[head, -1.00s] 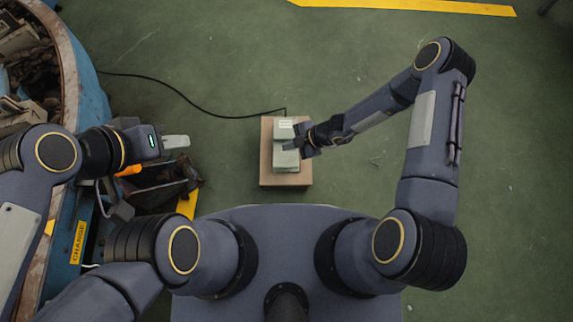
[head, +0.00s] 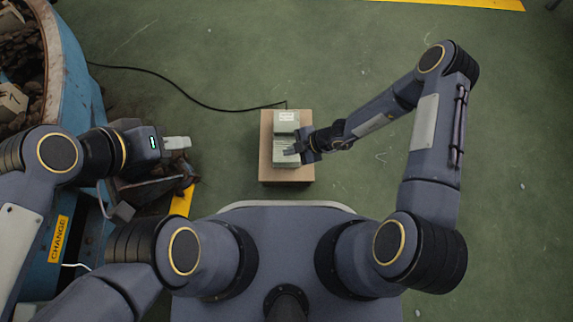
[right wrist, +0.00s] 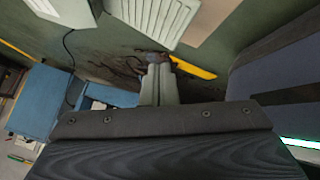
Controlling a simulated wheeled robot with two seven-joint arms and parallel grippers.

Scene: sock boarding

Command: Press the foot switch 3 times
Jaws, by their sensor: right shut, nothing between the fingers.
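The foot switch (head: 286,122) is a pale grey-green unit with a ribbed pedal and a white label. It sits on a brown block (head: 266,168) on the floor. My right gripper (head: 292,150) is shut and empty, over the right part of the pedal. The ribbed pedal (right wrist: 153,14) shows at the top of the right wrist view, just beyond the shut fingertips (right wrist: 157,62); I cannot tell whether they touch. My left gripper (head: 178,143) is well left of the switch; its jaw opening cannot be made out.
A black cable (head: 170,84) runs from the switch to the left. A blue round-sided container (head: 72,70) with rubble stands at the left, with a yellow "CHANGE" sign (head: 59,239). A dark jumble (head: 160,183) lies below my left gripper.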

